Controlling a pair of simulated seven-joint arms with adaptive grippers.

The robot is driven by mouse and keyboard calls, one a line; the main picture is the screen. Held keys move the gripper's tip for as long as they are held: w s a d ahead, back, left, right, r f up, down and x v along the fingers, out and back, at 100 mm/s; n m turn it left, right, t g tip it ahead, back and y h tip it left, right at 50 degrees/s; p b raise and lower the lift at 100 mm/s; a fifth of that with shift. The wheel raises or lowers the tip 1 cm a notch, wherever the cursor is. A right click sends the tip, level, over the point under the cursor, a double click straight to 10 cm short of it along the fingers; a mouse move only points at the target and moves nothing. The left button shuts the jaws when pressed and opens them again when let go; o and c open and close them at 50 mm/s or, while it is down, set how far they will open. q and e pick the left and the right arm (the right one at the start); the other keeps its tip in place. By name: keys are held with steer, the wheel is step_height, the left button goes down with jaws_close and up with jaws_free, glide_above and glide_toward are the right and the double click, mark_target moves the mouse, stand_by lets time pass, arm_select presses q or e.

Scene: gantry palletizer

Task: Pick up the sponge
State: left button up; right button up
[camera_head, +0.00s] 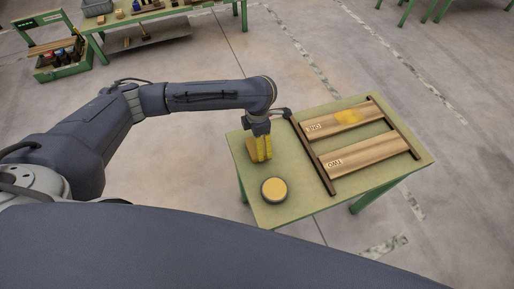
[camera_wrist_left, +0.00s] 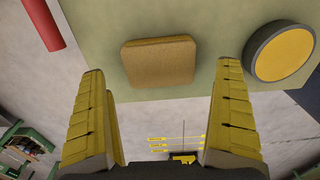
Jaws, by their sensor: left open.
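The sponge (camera_wrist_left: 160,62) is a tan rounded block lying on the green table (camera_wrist_left: 115,30) near its edge. In the wrist view it shows between and beyond my left gripper's two fingertips, with a gap on both sides. My left gripper (camera_head: 262,157) is open and empty, pointing down over the left part of the table. In the head view the sponge (camera_head: 251,147) is partly hidden behind the yellow fingers. My left gripper's fingers (camera_wrist_left: 162,72) are wide apart in the wrist view and do not touch the sponge. My right gripper is not in view.
A round yellow-topped tin (camera_head: 274,189) with a dark rim stands near the sponge. A dark rack with two wooden boards (camera_head: 362,155) fills the table's right side; the upper board has a yellow patch. A red cylinder (camera_wrist_left: 42,22) lies at the wrist view's upper left.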

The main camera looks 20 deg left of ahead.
arm_select(q)
steer(key=shift+a+f, duration=0.1)
steer(key=shift+f, duration=2.45)
steer(key=c, duration=0.6)
step_height(320, 180, up, 20)
